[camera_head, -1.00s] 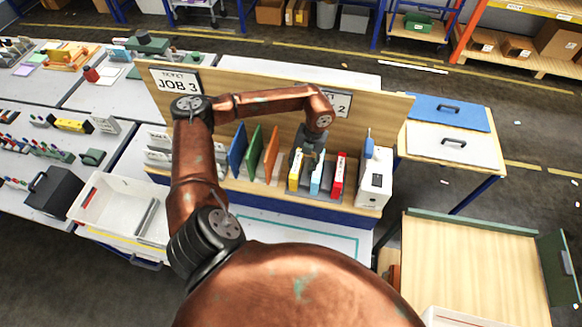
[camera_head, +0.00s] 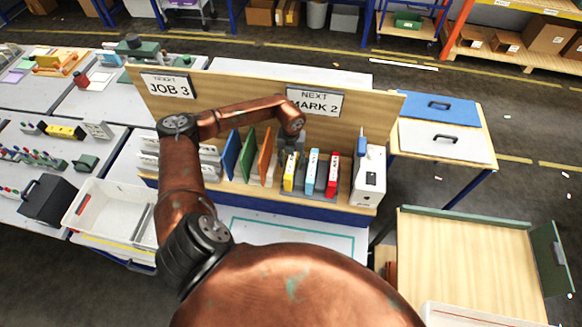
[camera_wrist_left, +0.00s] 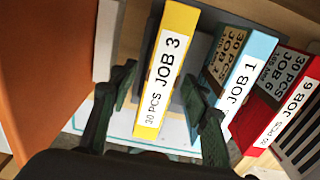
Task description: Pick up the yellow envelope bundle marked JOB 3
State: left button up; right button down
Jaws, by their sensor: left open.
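The yellow envelope bundle (camera_head: 289,176) with a white JOB 3 label stands upright at the left of a row of three bundles. In the left wrist view the yellow bundle (camera_wrist_left: 165,68) lies between the spread fingers of my left gripper (camera_wrist_left: 160,84). One finger is on each side, and a gap shows on the left; the right finger is close to the JOB 1 bundle. My left gripper (camera_head: 291,144) is open, just above the yellow bundle in the head view. My right gripper is not in view.
The blue JOB 1 bundle (camera_wrist_left: 238,85) and red JOB 6 bundle (camera_wrist_left: 285,105) stand close to the right. Orange (camera_head: 266,155), green and blue dividers stand to the left. A wooden back panel (camera_head: 230,92) rises behind. A white device (camera_head: 369,180) stands at the right end.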

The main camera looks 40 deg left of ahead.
pick_arm(q)
grip_shut()
dwell(0.5)
jog(key=shift+r, duration=0.1)
